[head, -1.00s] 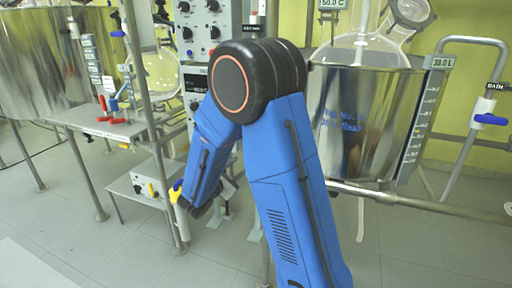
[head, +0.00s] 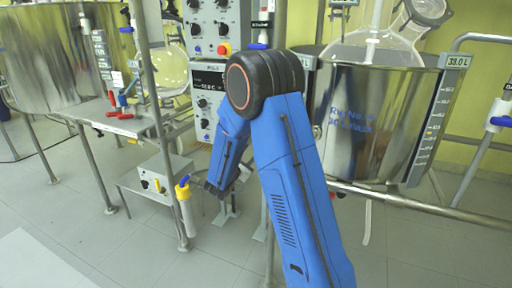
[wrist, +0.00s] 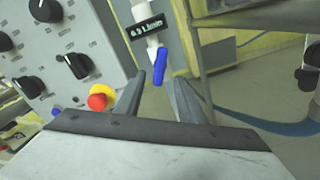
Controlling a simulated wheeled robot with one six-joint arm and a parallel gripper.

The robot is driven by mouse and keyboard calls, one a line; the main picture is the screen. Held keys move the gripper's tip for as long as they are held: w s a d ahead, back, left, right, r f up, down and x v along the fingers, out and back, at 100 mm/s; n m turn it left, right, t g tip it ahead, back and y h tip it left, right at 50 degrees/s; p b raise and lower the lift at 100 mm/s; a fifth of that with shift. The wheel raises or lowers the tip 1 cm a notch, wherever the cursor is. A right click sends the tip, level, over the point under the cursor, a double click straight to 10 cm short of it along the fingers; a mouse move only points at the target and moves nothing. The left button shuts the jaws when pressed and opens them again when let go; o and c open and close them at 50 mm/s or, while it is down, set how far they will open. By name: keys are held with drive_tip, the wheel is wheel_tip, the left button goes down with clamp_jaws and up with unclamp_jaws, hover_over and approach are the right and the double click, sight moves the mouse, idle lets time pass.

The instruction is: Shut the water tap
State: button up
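The water tap is a white valve on a thin pipe with a blue handle (wrist: 160,66), under a black label reading about 0.3 L/min (wrist: 147,27). The handle hangs nearly upright, slightly tilted. In the head view a blue handle (head: 258,46) shows under a dark label, right of the control panel. My gripper (wrist: 155,80) is open and empty. The handle appears between its fingertips in the wrist view; I cannot tell whether it is beyond them. In the head view my gripper (head: 215,189) is small, at the end of my folded blue arm, and its fingers are unclear.
The knob panel (wrist: 60,50) is close on the left, with a red button on yellow (wrist: 98,98). A steel frame post (wrist: 197,50) stands right. Another tap with a blue and yellow top (head: 183,189) and a large steel bath (head: 375,125) flank my arm.

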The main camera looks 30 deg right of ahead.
drive_tip(key=x, duration=0.7)
drive_tip(key=shift+d, duration=0.1)
clamp_jaws()
